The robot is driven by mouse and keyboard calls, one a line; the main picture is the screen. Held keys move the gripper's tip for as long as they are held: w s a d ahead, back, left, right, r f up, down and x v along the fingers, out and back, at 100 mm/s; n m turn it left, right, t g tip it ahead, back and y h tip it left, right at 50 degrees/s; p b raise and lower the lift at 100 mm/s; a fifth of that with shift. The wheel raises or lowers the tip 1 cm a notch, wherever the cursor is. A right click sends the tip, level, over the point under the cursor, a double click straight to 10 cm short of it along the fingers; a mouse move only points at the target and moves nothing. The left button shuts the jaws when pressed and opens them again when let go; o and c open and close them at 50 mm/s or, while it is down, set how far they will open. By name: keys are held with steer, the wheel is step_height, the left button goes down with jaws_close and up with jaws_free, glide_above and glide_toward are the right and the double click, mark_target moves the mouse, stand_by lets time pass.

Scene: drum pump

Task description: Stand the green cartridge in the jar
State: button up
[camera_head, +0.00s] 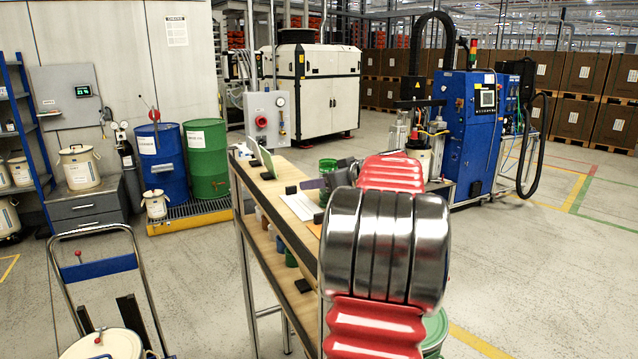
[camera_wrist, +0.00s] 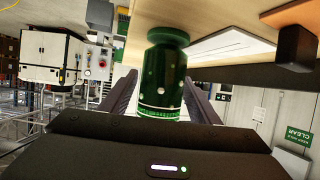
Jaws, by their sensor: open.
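The green cartridge (camera_wrist: 165,70) shows large in the wrist view, a dark green cylinder with pale dots and a lettered band. The view is turned over, with the wooden bench top at its upper edge and the cartridge against it. My gripper (camera_wrist: 160,92) is open, with one finger on each side of the cartridge; I cannot tell whether they touch it. In the head view a green top (camera_head: 327,165) shows just behind my dark gripper (camera_head: 335,178), over the bench. I cannot make out the jar for sure; my arm hides part of the bench.
The narrow wooden bench (camera_head: 262,190) carries black blocks, a white sheet (camera_head: 300,206) and an orange piece (camera_head: 314,228). Small containers (camera_head: 280,246) stand on its lower shelf. A trolley (camera_head: 100,265) is at left. Blue (camera_head: 163,165) and green drums (camera_head: 208,160) stand behind.

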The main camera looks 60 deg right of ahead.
steer(key=v, duration=1.2)
stand_by(0.5)
